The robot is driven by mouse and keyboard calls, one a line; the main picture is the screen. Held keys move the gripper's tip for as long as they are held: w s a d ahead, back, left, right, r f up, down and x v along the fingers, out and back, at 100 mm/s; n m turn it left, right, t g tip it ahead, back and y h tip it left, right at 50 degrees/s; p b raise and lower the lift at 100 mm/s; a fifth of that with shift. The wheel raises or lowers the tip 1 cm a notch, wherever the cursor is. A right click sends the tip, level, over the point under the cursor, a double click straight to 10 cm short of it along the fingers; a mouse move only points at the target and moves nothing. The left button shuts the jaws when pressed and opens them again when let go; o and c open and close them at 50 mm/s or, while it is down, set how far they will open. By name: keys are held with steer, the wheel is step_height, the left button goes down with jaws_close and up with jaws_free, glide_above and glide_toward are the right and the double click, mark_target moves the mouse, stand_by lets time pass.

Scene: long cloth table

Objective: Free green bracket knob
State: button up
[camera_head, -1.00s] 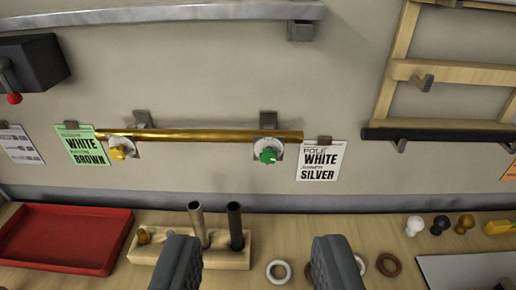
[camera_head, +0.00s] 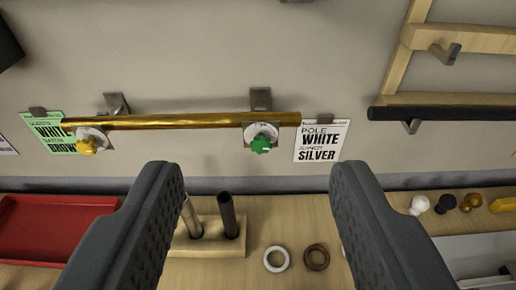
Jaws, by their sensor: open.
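The green knob (camera_head: 261,144) sits on a round white disc at the right bracket (camera_head: 261,100), near the right end of a brass pole (camera_head: 185,121) on the wall. A yellow knob (camera_head: 87,146) sits on a similar disc at the left bracket (camera_head: 117,103). My gripper (camera_head: 255,175) is open and empty. Its two dark fingers stand wide apart at the bottom of the view, and the green knob shows between and above their tips. The gripper does not touch the knob.
A white card (camera_head: 321,141) hangs right of the pole, a green card (camera_head: 48,133) at its left end. Below are a red tray (camera_head: 50,225), a wooden block (camera_head: 215,240) with upright tubes, a white ring (camera_head: 276,259) and a brown ring (camera_head: 316,257). A black pole (camera_head: 450,113) is at right.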

steer(key=w+f+m+t+p, duration=0.1)
steer(key=w+f+m+p, duration=0.25)
steer(key=w+f, duration=0.7)
steer(key=m+t+p, duration=0.1)
steer(key=m+t, duration=0.1)
steer(key=m, duration=0.3)
glide_toward(261, 149)
steer(key=w, duration=0.7)
steer(key=shift+w+r, duration=0.1)
steer(key=shift+w, duration=0.15)
steer(key=shift+w+r, duration=0.1)
steer(key=shift+w, duration=0.55)
steer(key=c, duration=1)
